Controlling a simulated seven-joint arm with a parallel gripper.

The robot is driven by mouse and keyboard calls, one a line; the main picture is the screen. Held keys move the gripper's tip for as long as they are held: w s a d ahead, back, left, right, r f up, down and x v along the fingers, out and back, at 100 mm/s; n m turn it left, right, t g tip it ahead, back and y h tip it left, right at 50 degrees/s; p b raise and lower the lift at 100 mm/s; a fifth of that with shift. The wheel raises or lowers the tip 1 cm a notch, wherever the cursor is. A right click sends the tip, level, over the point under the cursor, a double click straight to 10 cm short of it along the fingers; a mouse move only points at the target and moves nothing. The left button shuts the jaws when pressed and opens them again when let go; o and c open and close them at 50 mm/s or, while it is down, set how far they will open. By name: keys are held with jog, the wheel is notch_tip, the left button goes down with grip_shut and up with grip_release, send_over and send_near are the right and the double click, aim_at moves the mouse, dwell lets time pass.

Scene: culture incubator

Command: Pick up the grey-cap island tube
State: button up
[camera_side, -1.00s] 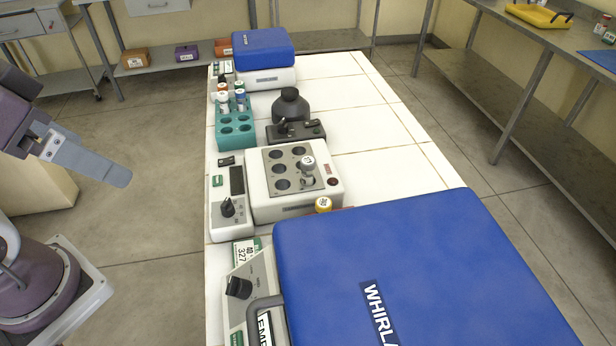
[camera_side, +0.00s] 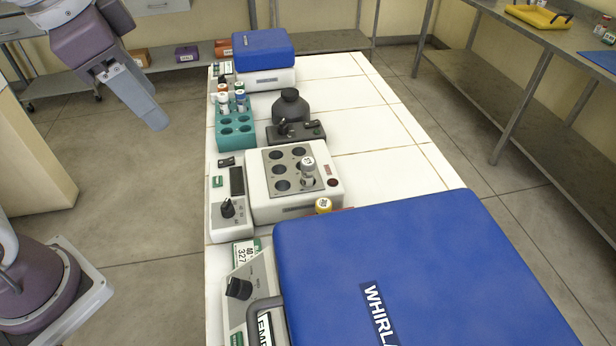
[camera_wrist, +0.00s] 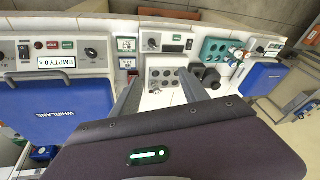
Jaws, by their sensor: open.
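A tube with a pale grey cap (camera_side: 307,164) stands upright in a front right well of the white block unit (camera_side: 258,205) on the island bench. The unit's other visible wells look empty. My gripper (camera_side: 156,124) is in the air left of the bench, well apart from the tube, with its fingers pointing down. In the wrist view my gripper (camera_wrist: 160,90) has its two fingers spread with nothing between them. The block unit (camera_wrist: 167,78) shows beyond the fingers; the tube is too small there to tell clearly.
A teal rack (camera_side: 236,140) holds several tubes in its far end. A dark bottle (camera_side: 290,107) stands behind the block unit. The bench's right side (camera_side: 390,160) is clear.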

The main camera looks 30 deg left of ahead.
jog(key=w+d+f+m+g, duration=0.25)
jog(key=w+d+m, duration=0.3)
jog(key=w, duration=0.55)
jog(key=m+g+y, duration=0.1)
jog(key=m, duration=0.6)
send_over(309, 161)
jog(key=d, duration=0.1)
jog(key=f, duration=1.2)
jog(key=shift+s+f, duration=0.35)
jog(key=f, duration=0.5)
jog(key=a+f, duration=0.1)
jog(key=f, duration=0.1)
jog(key=shift+w+f, duration=0.2)
jog(key=shift+w, duration=0.1)
grip_shut()
